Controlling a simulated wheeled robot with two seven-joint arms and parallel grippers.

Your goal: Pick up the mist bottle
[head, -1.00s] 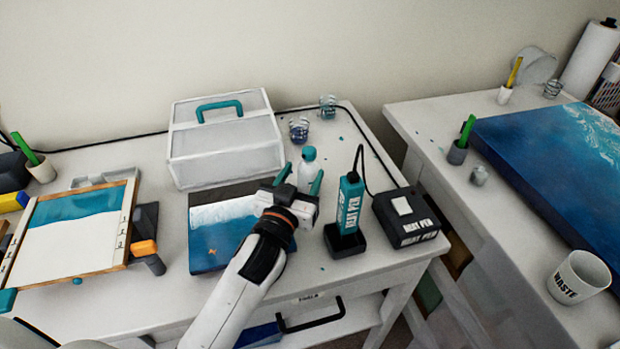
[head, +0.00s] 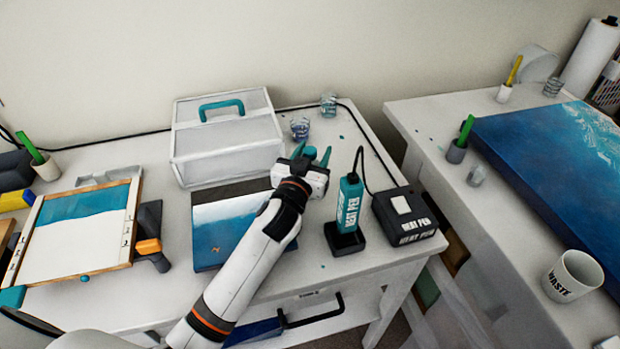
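The mist bottle (head: 310,152) stands on the white table near the back right of the left-hand desk. Only its teal cap shows, and its white body is hidden behind my gripper. My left gripper (head: 312,155) reaches over the table from the front, with one teal finger on each side of the cap. The fingers are spread apart; contact with the bottle cannot be made out. My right gripper is not in view.
A heat pen (head: 349,205) in its dark stand and its black control box (head: 404,215) are close on the right. A white storage box (head: 226,150) stands to the left, and glass cups (head: 299,128) behind. A blue-and-white panel (head: 212,240) lies beside my forearm.

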